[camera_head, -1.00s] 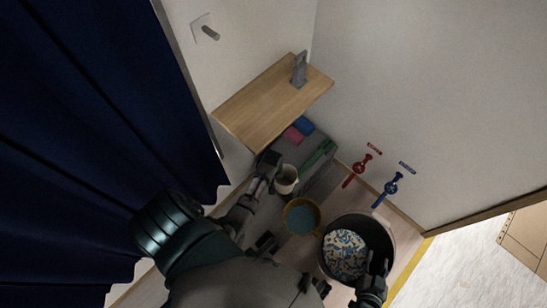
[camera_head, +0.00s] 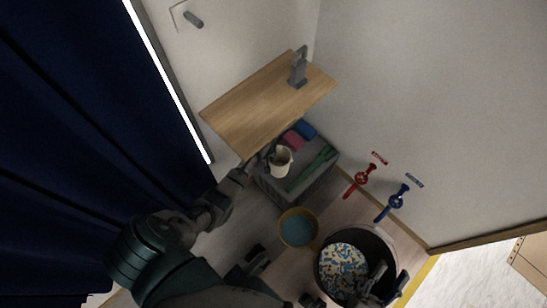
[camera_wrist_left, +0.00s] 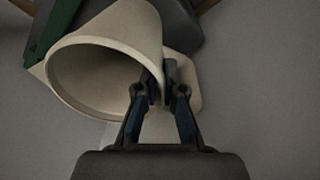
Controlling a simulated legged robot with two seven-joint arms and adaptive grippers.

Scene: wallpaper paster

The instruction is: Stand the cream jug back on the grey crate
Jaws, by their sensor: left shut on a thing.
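The cream jug (camera_head: 280,162) is over the front-left part of the grey crate (camera_head: 312,187) in the head view. I cannot tell whether its base touches the crate top. My left gripper (camera_head: 264,160) is at the jug's left side. In the left wrist view the jug (camera_wrist_left: 115,32) has its wide mouth facing the camera, and the left gripper (camera_wrist_left: 158,88) is shut on its handle. My right gripper (camera_head: 378,286) is over the dark bucket (camera_head: 385,249) at the lower right; its finger opening is unclear.
Pink (camera_head: 292,141) and blue (camera_head: 305,129) blocks and a long green object (camera_head: 313,168) lie on the crate. A wooden shelf (camera_head: 265,100) overhangs behind it. A yellow bucket (camera_head: 298,246) with blue contents stands in front.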

